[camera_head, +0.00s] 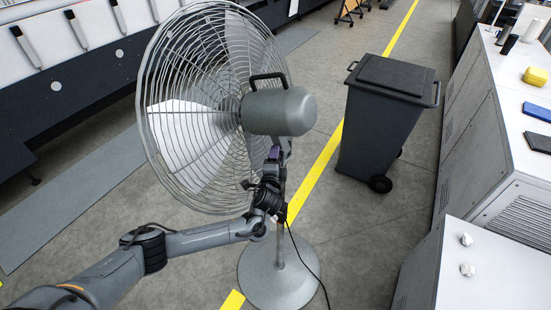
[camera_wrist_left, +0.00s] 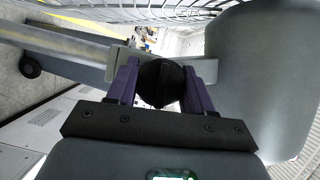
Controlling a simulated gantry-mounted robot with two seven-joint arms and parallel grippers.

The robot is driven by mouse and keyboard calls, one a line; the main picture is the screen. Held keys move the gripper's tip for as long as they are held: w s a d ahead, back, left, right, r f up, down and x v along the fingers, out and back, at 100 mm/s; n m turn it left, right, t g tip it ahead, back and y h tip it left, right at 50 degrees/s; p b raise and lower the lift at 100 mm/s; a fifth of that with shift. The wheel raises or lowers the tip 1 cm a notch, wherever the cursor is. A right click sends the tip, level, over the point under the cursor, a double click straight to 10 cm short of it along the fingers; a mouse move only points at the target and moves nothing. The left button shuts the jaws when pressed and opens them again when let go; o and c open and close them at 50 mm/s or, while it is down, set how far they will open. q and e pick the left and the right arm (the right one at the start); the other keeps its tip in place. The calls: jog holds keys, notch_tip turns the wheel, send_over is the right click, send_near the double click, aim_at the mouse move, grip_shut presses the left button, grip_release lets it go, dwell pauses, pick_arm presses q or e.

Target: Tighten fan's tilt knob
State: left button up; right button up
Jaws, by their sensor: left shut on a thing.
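The grey pedestal fan (camera_head: 279,111) stands in the middle of the head view, with its wire cage facing left and its round base on the floor. My left arm comes in from the lower left, and its gripper (camera_head: 274,155) is at the bracket just below the fan's motor housing. In the left wrist view the round black tilt knob (camera_wrist_left: 160,84) sits between the two purple fingers of my left gripper (camera_wrist_left: 161,86). The fingers are shut on its sides. In the head view the knob is hidden behind the gripper and wrist. My right gripper is not in view.
A dark wheeled bin (camera_head: 387,120) stands right of the fan. A yellow floor line (camera_head: 318,190) passes behind the pole. Grey cabinets (camera_head: 490,130) line the right side, and a long machine (camera_head: 80,80) fills the upper left. A black cable (camera_head: 303,255) trails beside the base.

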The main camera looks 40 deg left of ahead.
pick_arm(q)
jog(key=shift+m, duration=0.5)
jog(key=o, duration=1)
jog(key=v, duration=1)
jog(key=shift+s+d+f+b, duration=0.25)
jog(key=shift+s+f+b, duration=0.05)
